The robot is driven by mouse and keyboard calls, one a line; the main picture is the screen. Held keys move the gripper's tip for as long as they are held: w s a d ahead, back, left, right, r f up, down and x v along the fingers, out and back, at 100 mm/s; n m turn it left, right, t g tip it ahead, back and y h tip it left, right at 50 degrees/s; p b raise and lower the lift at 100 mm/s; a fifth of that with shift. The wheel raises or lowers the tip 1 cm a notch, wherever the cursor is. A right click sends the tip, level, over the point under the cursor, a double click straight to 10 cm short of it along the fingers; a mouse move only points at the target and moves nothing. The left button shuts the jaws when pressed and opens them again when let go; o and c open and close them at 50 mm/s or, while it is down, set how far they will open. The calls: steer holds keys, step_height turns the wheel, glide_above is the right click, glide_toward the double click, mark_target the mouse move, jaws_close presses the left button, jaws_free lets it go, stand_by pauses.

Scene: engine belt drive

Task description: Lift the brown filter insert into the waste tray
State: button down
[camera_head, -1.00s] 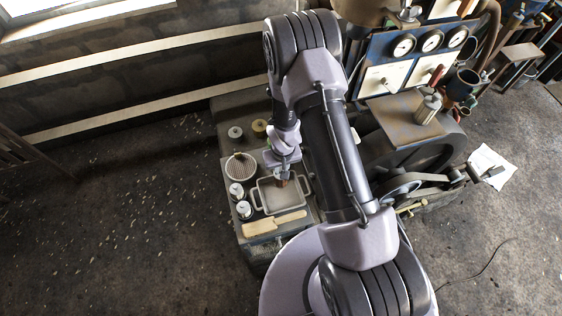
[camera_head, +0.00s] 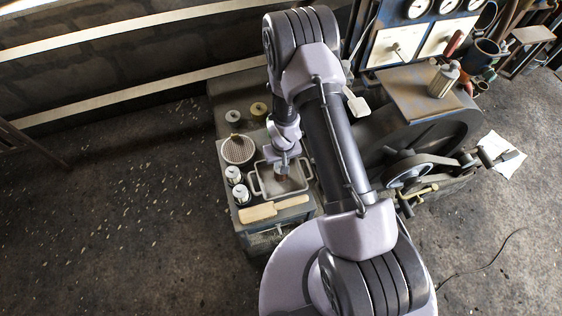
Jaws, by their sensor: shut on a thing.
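My gripper (camera_head: 282,167) points down over the grey, two-handled tray (camera_head: 254,183) on the bench top. It is shut on the brown filter insert (camera_head: 281,177), a small brown piece showing just below the fingers. The insert is within the tray's outline in the picture. I cannot tell whether it touches the tray floor. The fingers and my wrist hide part of the insert and the back of the tray.
A round ribbed dish (camera_head: 238,149) and several small jars (camera_head: 241,194) stand at the left.

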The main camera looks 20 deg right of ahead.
steer(key=shift+f+b, duration=0.35)
steer(key=shift+b, duration=0.05)
steer(key=c, duration=1.2)
jaws_free()
steer(key=shift+c, duration=0.2)
steer(key=shift+r, duration=0.15)
